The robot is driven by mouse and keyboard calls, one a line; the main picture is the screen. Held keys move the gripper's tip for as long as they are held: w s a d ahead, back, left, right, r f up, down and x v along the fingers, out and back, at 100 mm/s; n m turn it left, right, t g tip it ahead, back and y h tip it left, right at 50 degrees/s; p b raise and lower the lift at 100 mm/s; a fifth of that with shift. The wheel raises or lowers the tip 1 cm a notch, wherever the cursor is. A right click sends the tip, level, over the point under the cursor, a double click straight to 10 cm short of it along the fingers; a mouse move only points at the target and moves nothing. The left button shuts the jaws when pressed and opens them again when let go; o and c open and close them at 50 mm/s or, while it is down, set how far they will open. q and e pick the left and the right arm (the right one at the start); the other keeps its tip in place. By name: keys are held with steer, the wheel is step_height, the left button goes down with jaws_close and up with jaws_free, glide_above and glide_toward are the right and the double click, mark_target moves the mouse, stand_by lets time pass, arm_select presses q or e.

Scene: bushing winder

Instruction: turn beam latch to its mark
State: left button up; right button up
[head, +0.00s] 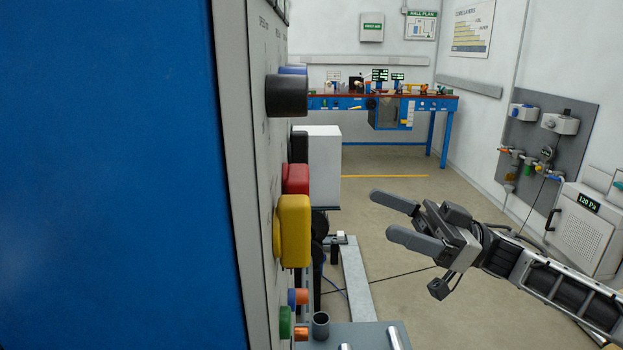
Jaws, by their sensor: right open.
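A blue and grey machine cabinet (110,180) fills the left side, with its control panel seen almost edge-on. A black round knob (287,96), a red knob (296,179) and a large yellow knob (293,231) stick out from this panel. I cannot tell which of these, if any, is the beam latch, and no mark is readable at this angle. My right gripper (382,214) is open and empty, to the right of the yellow knob and apart from it, its fingers pointing left toward the panel. My left gripper is not in view.
Below the yellow knob are a green button (285,322), orange plugs and a grey ledge (365,334) with metal pegs. A white box (323,165) stands behind the panel. A workbench (400,104) is at the back. The floor (400,185) between is open.

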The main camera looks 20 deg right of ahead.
mark_target(298, 181)
steer(key=p+x, duration=0.3)
steer(key=x, duration=0.9)
steer(key=shift+a+r, duration=0.15)
steer(key=shift+a, duration=0.2)
steer(key=shift+w, duration=0.1)
steer(key=c, duration=1)
